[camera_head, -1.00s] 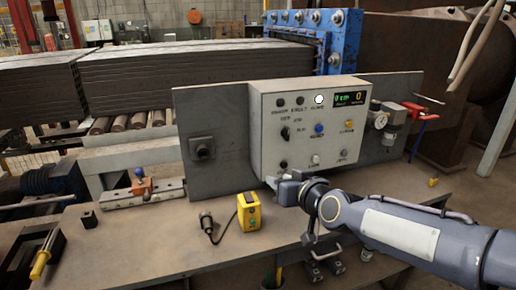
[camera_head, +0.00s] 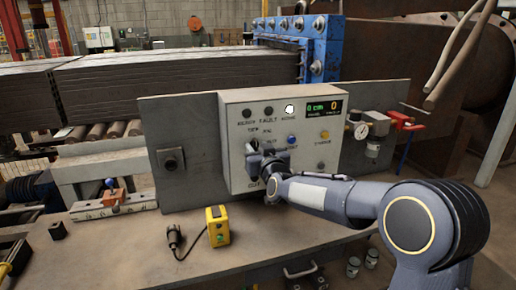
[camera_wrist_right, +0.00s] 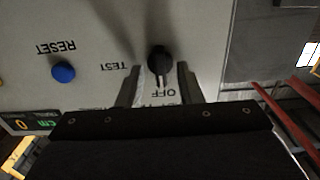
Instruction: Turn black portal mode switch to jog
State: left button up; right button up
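The black switch (camera_wrist_right: 160,60) shows in the right wrist view as a round knob on the pale panel, with "OFF" and "TEST" printed near it. My right gripper (camera_wrist_right: 158,75) has one finger on each side of the knob, with visible gaps. The fingers look open; contact is not clear. In the head view my right gripper (camera_head: 266,158) is at the front of the control box (camera_head: 236,112) and covers the switch there. The knob's exact setting is hard to read. My left gripper is not in view.
A blue reset button (camera_wrist_right: 63,72) is beside the switch. A yellow button (camera_head: 323,163) and a display (camera_head: 325,107) are on the box. A yellow device (camera_head: 217,225) stands on the bench (camera_head: 150,265). A gauge (camera_head: 361,131) is to the right.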

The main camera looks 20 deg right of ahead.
grip_shut()
dwell(0.3)
